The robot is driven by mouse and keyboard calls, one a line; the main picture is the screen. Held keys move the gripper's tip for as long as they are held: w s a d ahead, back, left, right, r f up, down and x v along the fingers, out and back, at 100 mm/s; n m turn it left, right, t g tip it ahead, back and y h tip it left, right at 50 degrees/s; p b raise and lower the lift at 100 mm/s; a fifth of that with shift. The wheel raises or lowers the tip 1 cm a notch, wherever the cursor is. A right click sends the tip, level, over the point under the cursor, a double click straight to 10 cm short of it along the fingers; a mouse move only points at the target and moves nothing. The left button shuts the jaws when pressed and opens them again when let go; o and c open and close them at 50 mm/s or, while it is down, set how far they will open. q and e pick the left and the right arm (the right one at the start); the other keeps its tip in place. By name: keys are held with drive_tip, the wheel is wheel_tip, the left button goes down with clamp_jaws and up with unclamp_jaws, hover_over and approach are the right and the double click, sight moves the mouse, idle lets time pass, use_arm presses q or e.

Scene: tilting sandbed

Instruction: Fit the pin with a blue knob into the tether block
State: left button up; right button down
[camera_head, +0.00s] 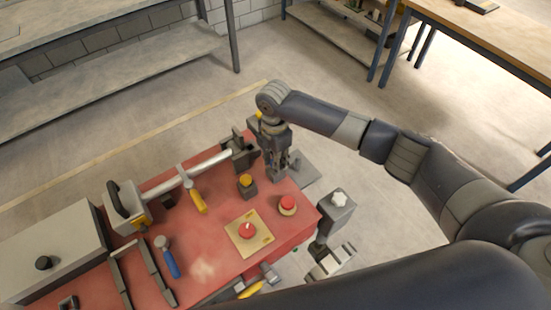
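My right gripper (278,174) points down over the far right corner of the red bench top (205,270). Its fingers are small and dark here, and I cannot tell whether they are open or hold anything. I cannot make out a pin with a blue knob. The one clear blue item is a tool with a blue handle (171,262) lying at the left of the bench. I cannot tell for sure which part is the tether block. A small dark block with a yellow top (247,184) stands left of the gripper. My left gripper is out of view.
A silver bar (205,163) in clamps runs along the back. A yellow-handled hammer (198,200), a red button on a yellow plate (246,231) and another red knob (288,203) are in front. A grey box with a white knob (338,199) stands off the right edge.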

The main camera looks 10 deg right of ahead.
drive_tip(key=shift+f, duration=0.15)
drive_tip(key=c, duration=1.2)
unclamp_jaws()
drive_tip(key=shift+o, duration=0.4)
drive_tip(key=o, duration=0.4)
wheel_tip(320, 180, up, 6)
drive_tip(key=p, duration=0.5)
drive_tip(key=shift+f, duration=0.25)
drive_tip(key=shift+r, duration=1.25)
